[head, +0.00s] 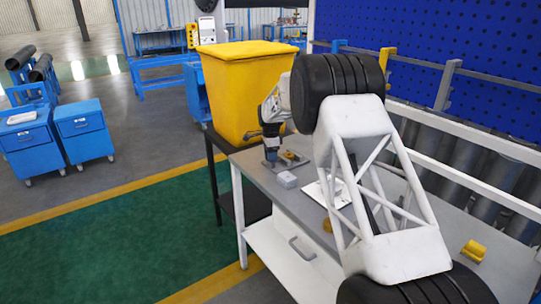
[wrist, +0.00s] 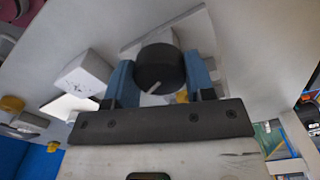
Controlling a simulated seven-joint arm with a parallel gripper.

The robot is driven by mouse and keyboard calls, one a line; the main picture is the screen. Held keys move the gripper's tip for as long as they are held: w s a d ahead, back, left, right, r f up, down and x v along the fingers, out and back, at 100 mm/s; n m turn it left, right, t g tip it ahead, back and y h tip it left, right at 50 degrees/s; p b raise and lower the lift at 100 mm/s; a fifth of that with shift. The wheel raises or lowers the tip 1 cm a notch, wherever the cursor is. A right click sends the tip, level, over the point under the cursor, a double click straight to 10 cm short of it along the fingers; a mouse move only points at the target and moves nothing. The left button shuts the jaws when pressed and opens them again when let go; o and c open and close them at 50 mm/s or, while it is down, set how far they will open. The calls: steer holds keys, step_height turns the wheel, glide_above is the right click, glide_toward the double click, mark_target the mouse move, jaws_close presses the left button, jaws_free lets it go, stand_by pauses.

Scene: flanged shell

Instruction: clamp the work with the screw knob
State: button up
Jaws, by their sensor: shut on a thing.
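The screw knob (wrist: 158,64) is a round black cap with a pale line on its face. My gripper (wrist: 160,78) has its two blue fingers on either side of the knob and is shut on it. A grey metal piece (wrist: 190,32) shows behind the knob in the wrist view. A small yellow part (wrist: 182,95) shows beside the knob, mostly hidden. In the head view my gripper (head: 271,155) is low over the far end of the grey bench, and the knob is hidden there. I cannot make out how the work sits.
A pale block (head: 286,180) lies close to the gripper, also in the wrist view (wrist: 83,75). A white plate (head: 315,192) lies on the bench (head: 262,178). A big yellow bin (head: 245,90) stands behind. A yellow piece (head: 473,250) lies at the right.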

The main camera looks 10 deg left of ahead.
steer(key=shift+m, duration=0.5)
steer(key=o, duration=0.9)
steer(key=shift+r, duration=0.1)
steer(key=shift+r, duration=3.8)
